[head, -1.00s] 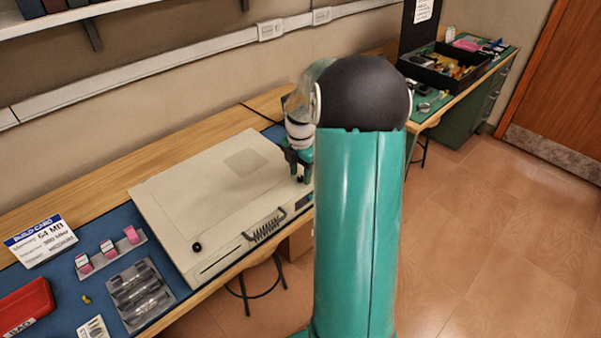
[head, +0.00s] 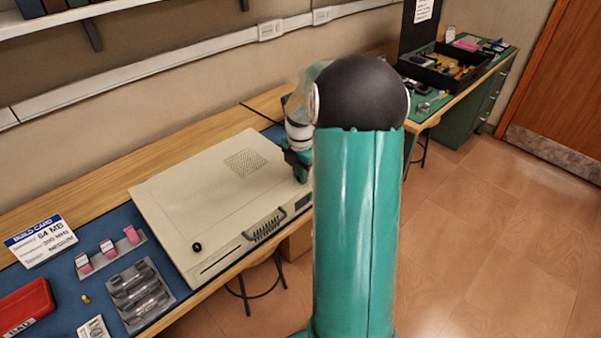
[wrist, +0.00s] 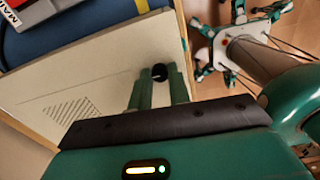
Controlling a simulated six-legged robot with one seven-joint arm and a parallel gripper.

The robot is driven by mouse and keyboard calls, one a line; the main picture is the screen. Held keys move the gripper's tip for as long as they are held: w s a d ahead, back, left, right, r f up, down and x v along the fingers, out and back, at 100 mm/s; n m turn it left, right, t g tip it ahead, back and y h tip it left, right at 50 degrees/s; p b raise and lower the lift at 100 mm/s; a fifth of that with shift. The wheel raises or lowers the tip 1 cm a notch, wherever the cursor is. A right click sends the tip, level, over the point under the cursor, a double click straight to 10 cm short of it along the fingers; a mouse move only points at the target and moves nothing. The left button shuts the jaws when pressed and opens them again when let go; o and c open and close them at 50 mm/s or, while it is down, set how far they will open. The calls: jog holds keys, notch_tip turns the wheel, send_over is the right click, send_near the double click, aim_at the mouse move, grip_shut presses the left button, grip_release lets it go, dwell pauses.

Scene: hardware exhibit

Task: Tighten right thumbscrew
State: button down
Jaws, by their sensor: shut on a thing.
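The beige computer case (head: 205,205) lies flat on the bench, and its top panel also shows in the wrist view (wrist: 100,90). The right thumbscrew (wrist: 159,72) is a round black knob at the case's edge. My gripper (wrist: 159,80) is shut on it, with one green finger on each side. In the head view my gripper (head: 297,165) is at the right end of the case, partly behind my arm, and the right thumbscrew is hidden. The left thumbscrew (head: 196,247) is a black knob at the case's near-left corner.
Left of the case are a grey tray (head: 140,295), a pink-tabbed holder (head: 108,251), a red box (head: 25,308) and a build card (head: 42,241) on the blue mat (head: 70,275). A stool (head: 250,295) stands under the bench. Tiled floor at right is clear.

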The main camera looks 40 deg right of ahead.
jog(key=m, duration=0.4)
jog(key=shift+m, duration=0.3)
jog(key=m, duration=0.4)
jog(key=shift+m, duration=0.3)
jog(key=m, duration=1.3)
jog(key=shift+m, duration=0.3)
jog(key=m, duration=0.3)
jog(key=shift+m, duration=0.3)
jog(key=m, duration=0.8)
jog(key=shift+m, duration=0.3)
